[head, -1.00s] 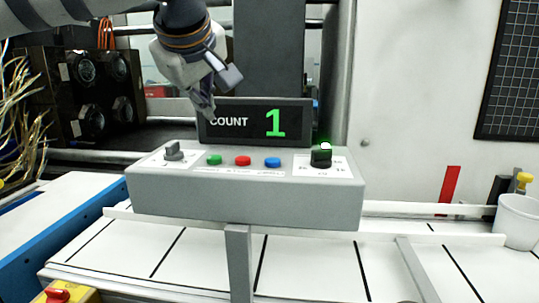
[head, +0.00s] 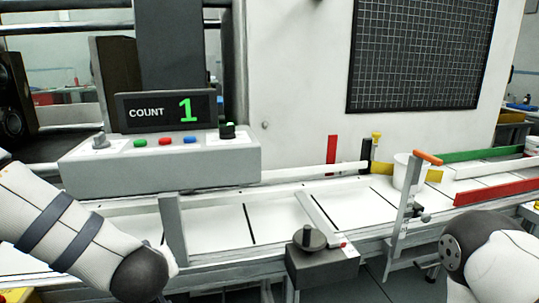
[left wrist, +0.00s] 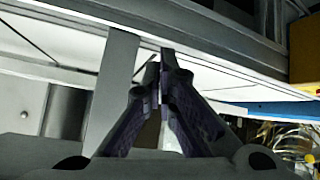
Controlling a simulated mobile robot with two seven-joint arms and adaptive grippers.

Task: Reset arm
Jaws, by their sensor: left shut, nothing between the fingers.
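My left gripper (left wrist: 160,85) is shut and empty in the left wrist view, its dark fingers meeting in front of a grey post (left wrist: 115,85) and the underside of the conveyor. In the head view only my left arm shows at the lower left; its gripper is out of sight. Part of my right arm shows at the lower right, with its gripper also out of frame. The grey control box (head: 160,168) stands apart from both arms, with green, red and blue buttons and two knobs. Its display (head: 165,111) reads COUNT 1.
A white segmented conveyor (head: 220,225) runs across the middle. A box with a dark handwheel (head: 310,240) sits at its front edge. Green and red rails lie at the right.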

